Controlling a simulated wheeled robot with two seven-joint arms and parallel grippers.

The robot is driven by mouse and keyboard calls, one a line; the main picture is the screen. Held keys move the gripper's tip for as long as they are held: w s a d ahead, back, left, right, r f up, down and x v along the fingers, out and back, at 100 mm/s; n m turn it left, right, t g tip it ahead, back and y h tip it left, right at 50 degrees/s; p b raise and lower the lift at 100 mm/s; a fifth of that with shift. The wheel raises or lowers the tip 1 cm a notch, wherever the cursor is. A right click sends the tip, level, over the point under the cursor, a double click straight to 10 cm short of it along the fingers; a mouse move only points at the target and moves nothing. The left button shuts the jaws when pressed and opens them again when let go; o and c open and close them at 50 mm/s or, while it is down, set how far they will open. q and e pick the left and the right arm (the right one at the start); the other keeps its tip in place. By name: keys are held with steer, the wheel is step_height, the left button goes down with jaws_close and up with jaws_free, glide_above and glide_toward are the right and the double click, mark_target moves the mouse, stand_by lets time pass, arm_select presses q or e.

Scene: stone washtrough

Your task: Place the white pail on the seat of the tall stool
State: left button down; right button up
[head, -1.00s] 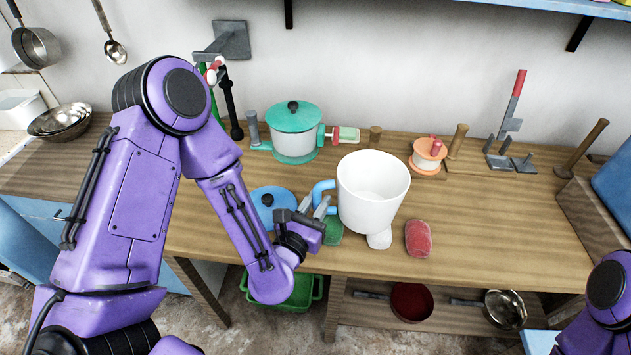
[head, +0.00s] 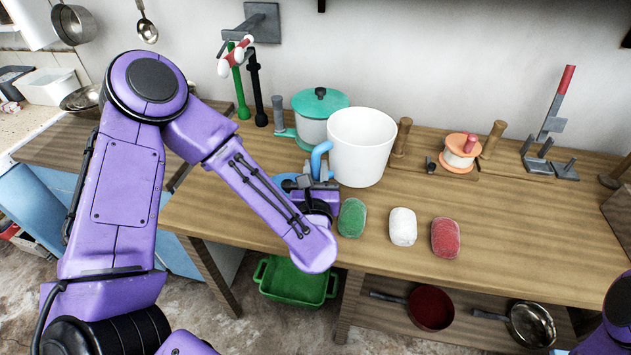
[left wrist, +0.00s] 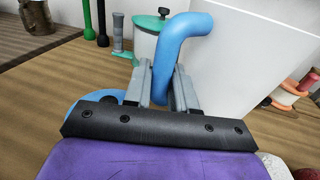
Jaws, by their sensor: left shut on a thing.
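The white pail (head: 361,150) is upright over the wooden table, its blue handle (head: 318,160) on the left side. My left gripper (head: 318,178) is shut on that handle. In the left wrist view, the handle (left wrist: 178,50) passes between the fingers (left wrist: 164,88), and the white pail wall (left wrist: 238,65) fills the right side. I cannot tell how far the pail's base is above the table. No tall stool can be made out in these frames. My right gripper is not in view; part of my right arm shows at the lower right.
A lidded pot (head: 316,117) stands behind the pail. Green (head: 352,217), white (head: 403,227) and red (head: 445,238) blocks lie in front of it on the table (head: 510,225). An orange-and-white spool (head: 460,152) is to the right. A green tub (head: 296,281) is on the floor.

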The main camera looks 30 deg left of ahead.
arm_select(q)
steer(key=w+a+f, duration=0.1)
steer(key=w+f, duration=0.1)
steer(key=f, duration=0.1)
steer(key=w+a+f, duration=0.1)
steer(key=f, duration=0.1)
steer(key=shift+w+a+f+p, duration=0.25)
steer(key=shift+w+a+p, duration=0.05)
steer(key=shift+w+a, duration=0.1)
step_height(320, 180, down, 3)
steer(key=shift+w+f+p, duration=0.15)
steer(key=shift+p, duration=0.4)
steer(key=shift+f+b, duration=0.3)
steer(key=c, duration=0.9)
jaws_free()
